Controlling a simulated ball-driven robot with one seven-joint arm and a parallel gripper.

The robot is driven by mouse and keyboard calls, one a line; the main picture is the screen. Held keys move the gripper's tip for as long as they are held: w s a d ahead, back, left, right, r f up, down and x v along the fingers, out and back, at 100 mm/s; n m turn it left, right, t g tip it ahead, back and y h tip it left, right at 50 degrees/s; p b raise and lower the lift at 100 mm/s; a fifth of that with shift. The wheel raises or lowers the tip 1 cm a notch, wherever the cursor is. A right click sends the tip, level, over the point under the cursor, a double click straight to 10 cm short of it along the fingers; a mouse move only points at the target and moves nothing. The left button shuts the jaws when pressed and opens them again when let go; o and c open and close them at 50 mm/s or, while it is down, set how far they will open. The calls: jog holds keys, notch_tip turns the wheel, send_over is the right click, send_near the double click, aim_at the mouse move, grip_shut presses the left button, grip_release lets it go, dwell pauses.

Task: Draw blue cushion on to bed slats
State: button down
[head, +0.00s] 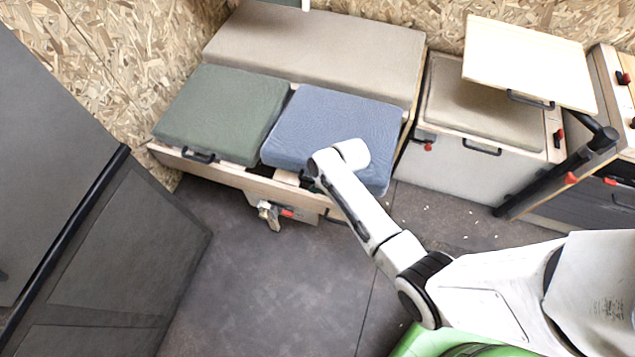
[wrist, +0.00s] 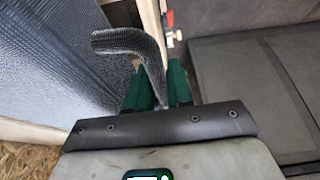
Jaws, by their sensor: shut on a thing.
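The blue cushion (head: 318,118) lies beside the green cushion (head: 222,112) on the low bed frame, in the head view. Its front right corner reaches over the wooden front rail (head: 225,173). The bed slats are mostly hidden under the cushions. In the wrist view the blue cushion's ribbed cloth (wrist: 50,70) fills the left side. A grey fabric strap (wrist: 125,40) loops from it to my gripper. My gripper (wrist: 160,88) is shut on this strap with its green fingers. In the head view my own arm hides the fingers at the cushion's front edge.
A long beige cushion (head: 315,45) lies behind, against the chipboard wall. A white cabinet (head: 470,160) with a beige pad stands at right, below a raised pale board (head: 528,62). A dark grey panel (head: 130,250) stands at left. Dark floor (head: 280,290) is open in front.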

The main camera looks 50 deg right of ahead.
jog(key=c, duration=0.9)
grip_release()
jog(key=shift+r, duration=0.1)
jog(key=p+v, duration=0.1)
jog(key=v, duration=0.9)
jog(key=shift+s+d+r+p, duration=0.1)
jog(key=shift+s+r+p, duration=0.15)
jog(key=shift+p, duration=0.15)
jog(key=shift+w, duration=0.1)
